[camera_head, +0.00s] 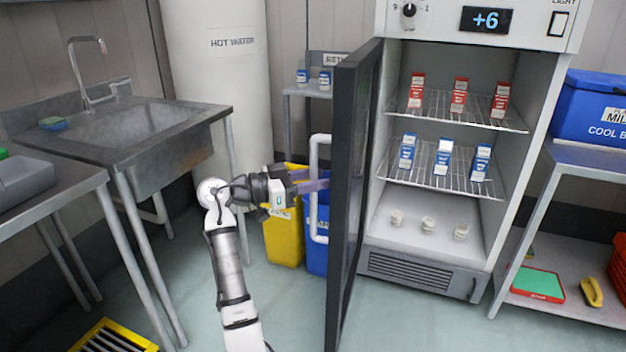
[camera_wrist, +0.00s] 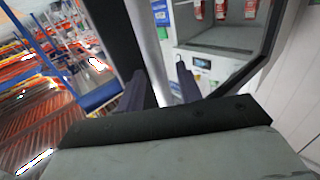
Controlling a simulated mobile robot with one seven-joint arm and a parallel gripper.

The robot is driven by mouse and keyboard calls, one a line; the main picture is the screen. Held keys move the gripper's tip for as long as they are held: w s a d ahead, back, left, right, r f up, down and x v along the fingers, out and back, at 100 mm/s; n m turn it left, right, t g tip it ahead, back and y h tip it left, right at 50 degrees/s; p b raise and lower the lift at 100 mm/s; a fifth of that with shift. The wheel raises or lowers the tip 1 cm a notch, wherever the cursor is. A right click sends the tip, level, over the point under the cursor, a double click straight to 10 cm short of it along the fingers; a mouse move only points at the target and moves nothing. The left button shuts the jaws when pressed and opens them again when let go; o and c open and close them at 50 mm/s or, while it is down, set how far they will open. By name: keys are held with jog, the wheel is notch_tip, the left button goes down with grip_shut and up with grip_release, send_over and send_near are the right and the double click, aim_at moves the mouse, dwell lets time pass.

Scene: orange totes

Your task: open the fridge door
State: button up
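The fridge (camera_head: 545,130) stands at the upper right with its lit interior showing. Its dark-framed door (camera_head: 345,200) is swung wide open towards the camera, seen nearly edge-on. The white vertical bar handle (camera_head: 314,160) is on the door's left-facing side. In the wrist view, the handle (camera_wrist: 153,50) passes between the two dark fingers, which are apart, with a gap showing beside the right finger.
Red and blue cartons and small cups stand inside the fridge. A yellow bin (camera_head: 284,238) and a blue bin (camera_head: 316,245) are behind my gripper. A steel sink (camera_head: 140,135) is at left. A side table (camera_head: 590,160) with a blue cool box is at right.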

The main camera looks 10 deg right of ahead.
jog(key=s+a+b, duration=0.1)
jog(key=a, duration=1.2)
jog(key=shift+s+a, duration=0.3)
jog(key=shift+a, duration=0.05)
